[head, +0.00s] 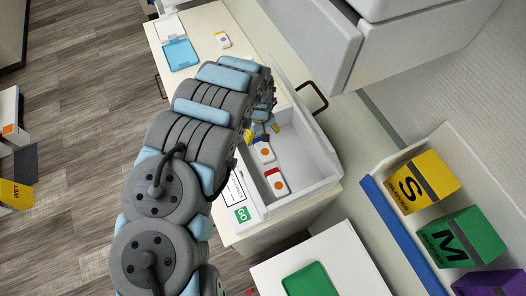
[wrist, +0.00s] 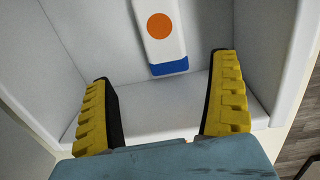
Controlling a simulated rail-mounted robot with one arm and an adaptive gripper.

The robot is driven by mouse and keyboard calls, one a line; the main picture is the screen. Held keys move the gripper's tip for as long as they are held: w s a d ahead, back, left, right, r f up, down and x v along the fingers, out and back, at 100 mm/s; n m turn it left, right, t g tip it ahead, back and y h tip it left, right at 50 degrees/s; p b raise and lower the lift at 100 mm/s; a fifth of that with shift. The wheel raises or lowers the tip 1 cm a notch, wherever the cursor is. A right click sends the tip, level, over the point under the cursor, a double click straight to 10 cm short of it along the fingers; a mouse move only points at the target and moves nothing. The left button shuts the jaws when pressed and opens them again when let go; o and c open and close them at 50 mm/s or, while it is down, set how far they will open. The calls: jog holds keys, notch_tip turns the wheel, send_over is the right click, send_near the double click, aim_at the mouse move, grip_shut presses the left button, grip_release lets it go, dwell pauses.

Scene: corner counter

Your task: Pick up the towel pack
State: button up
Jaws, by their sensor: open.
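Several white packs with an orange dot are in view, and I cannot tell by label which is the towel pack. In the wrist view a white pack with a blue end (wrist: 164,32) lies in a white open box, ahead of and between my fingertips, apart from them. My gripper (wrist: 168,92) is open and empty, with yellow ribbed fingers. In the head view my gripper (head: 262,133) is over the box (head: 312,150), partly hidden by my arm. Two packs show there: one (head: 265,153) just below the gripper and one with a red end (head: 277,183).
The box's walls rise close around the gripper. A grey cabinet (head: 310,40) with a handle overhangs at the upper right. Yellow (head: 420,180) and green (head: 455,237) glove boxes stand on a shelf at right.

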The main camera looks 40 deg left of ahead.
aim_at(263, 147)
jog(key=shift+s+d+f, duration=0.3)
jog(key=shift+d+f, duration=0.2)
jog(key=shift+f, duration=0.05)
jog(key=shift+f+p, duration=0.35)
jog(key=shift+f, duration=3.35)
jog(key=shift+a, duration=0.1)
jog(key=c, duration=1.3)
notch_tip(263, 147, up, 10)
jog(key=p, duration=0.7)
jog(key=shift+p, duration=0.3)
